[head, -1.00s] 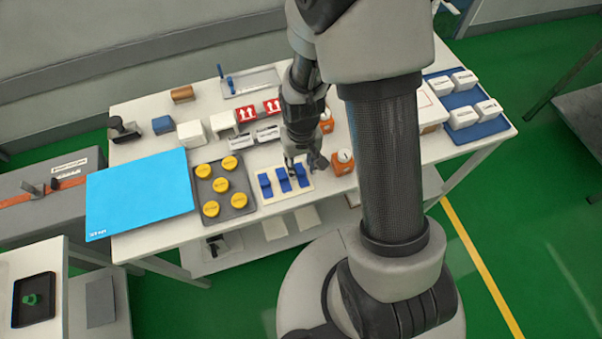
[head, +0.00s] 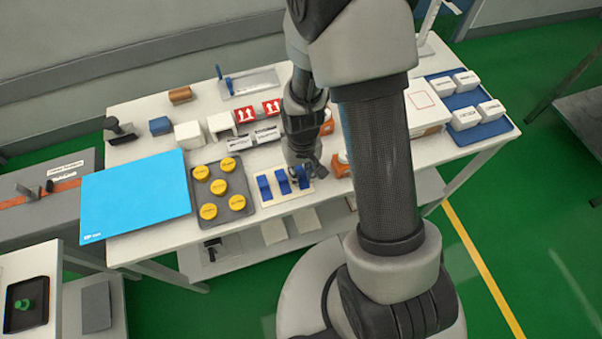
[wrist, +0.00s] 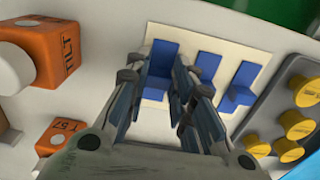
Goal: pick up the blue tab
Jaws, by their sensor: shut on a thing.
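Three blue tabs stand in a row on a cream board (head: 290,200); the left tab (head: 264,187) and middle tab (head: 283,183) are free. In the head view my gripper (head: 303,172) is down at the right-hand tab and partly hides it. In the wrist view that blue tab (wrist: 164,58) is between the fingers of my gripper (wrist: 158,80), which is shut on it. The tab still appears at the board (wrist: 225,47); any gap under it cannot be told. The other two tabs (wrist: 208,64) stand to its right there.
A dark tray (head: 235,213) of yellow round pieces lies left of the board in the head view. Orange blocks (wrist: 60,45) stand on the other side, close to my gripper.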

